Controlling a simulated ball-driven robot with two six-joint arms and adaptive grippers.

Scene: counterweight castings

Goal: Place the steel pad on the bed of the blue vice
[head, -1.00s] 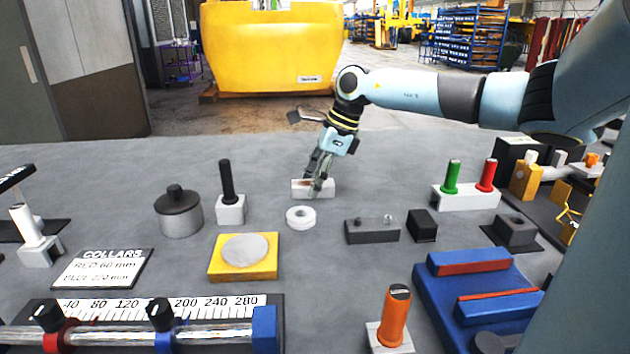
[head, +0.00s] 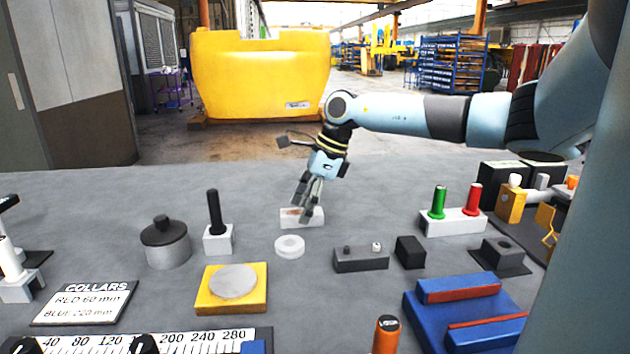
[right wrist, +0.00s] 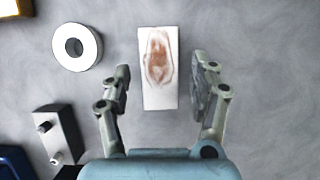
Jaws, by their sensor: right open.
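A pale rectangular block with a rust-brown mark, which looks like the steel pad (head: 315,218), lies flat on the grey table at the middle. It also shows in the right wrist view (right wrist: 160,95). My right gripper (head: 305,208) is above it, partly hiding it. In the right wrist view the gripper (right wrist: 161,72) is open, with one finger on each side of the pad and gaps between. The blue vice (head: 418,318) is at the lower right, with two red-faced jaws and a blue bed between them. My left gripper is out of view.
A white ring (head: 289,247) lies near the pad, left of it in the right wrist view (right wrist: 77,47). A dark block with two pegs (head: 361,260) and a black cube (head: 410,252) stand between pad and vice. An orange handle (head: 386,337) stands left of the vice.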

